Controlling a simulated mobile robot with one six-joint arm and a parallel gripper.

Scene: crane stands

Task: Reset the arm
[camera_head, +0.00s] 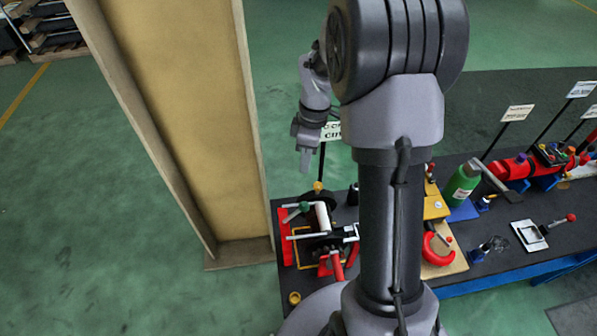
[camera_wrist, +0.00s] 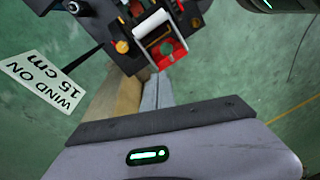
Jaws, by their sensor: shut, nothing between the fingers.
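My gripper (camera_head: 304,166) hangs from my raised arm left of my column in the head view, pointing down above the left end of the dark table (camera_head: 464,289). It is shut and empty, apart from the things on the table. In the wrist view, the grey gripper body with a green light fills the bottom. My arm and column hide the middle of the table.
A crank stand (camera_head: 322,217) with a white roll sits at the table's left end. A sign (camera_wrist: 42,82) reads "WIND ON 15 cm". A tan beam (camera_head: 190,120) rises at left. A green bottle (camera_head: 462,183) and red tools stand at right. Green floor is clear at far left.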

